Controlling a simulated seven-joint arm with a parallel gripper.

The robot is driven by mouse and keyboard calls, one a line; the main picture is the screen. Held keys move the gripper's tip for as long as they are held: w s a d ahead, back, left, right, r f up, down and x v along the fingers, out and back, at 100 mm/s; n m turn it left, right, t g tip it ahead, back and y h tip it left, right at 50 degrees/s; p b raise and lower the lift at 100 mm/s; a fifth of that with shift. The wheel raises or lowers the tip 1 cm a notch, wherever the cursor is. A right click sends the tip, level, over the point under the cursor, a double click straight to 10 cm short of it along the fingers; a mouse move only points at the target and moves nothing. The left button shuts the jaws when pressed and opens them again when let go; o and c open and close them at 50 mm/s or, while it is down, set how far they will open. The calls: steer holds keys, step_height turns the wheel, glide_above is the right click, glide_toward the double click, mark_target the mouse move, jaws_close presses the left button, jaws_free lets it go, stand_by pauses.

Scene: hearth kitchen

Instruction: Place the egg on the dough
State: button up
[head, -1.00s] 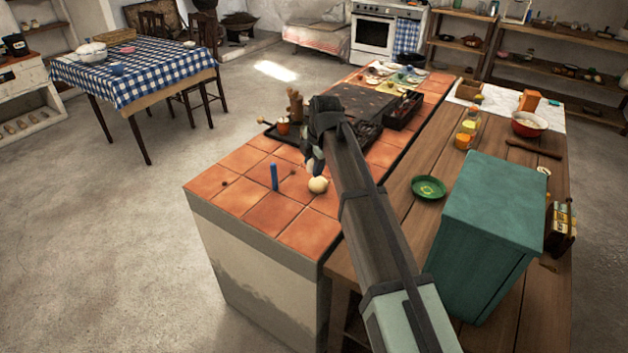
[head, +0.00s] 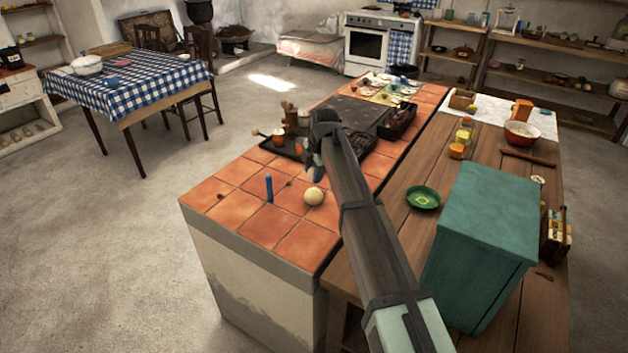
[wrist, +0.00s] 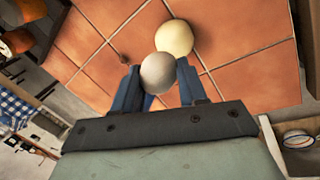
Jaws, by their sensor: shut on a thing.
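The dough (head: 314,197) is a pale cream ball on the terracotta tiles near the counter's front. It also shows in the wrist view (wrist: 175,37). My gripper (head: 316,174) is above the tiles, just behind the dough in the head view. In the wrist view its blue fingers (wrist: 160,88) are shut on the egg (wrist: 158,73), a greyish-white oval. The egg overlaps the dough's lower edge in that view; I cannot tell whether they touch. In the head view the egg is hidden by my gripper.
A blue upright stick (head: 269,188) stands on the tiles left of the dough. A dark tray (head: 280,146) with an orange cup lies behind my gripper. A green plate (head: 423,198) and teal box (head: 485,235) stand on the wooden table at right. The front tiles are mostly clear.

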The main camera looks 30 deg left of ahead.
steer(key=shift+f, duration=1.7)
steer(key=shift+f, duration=0.1)
steer(key=o, duration=0.8)
steer(key=shift+c, duration=0.2)
steer(key=v, duration=1.2)
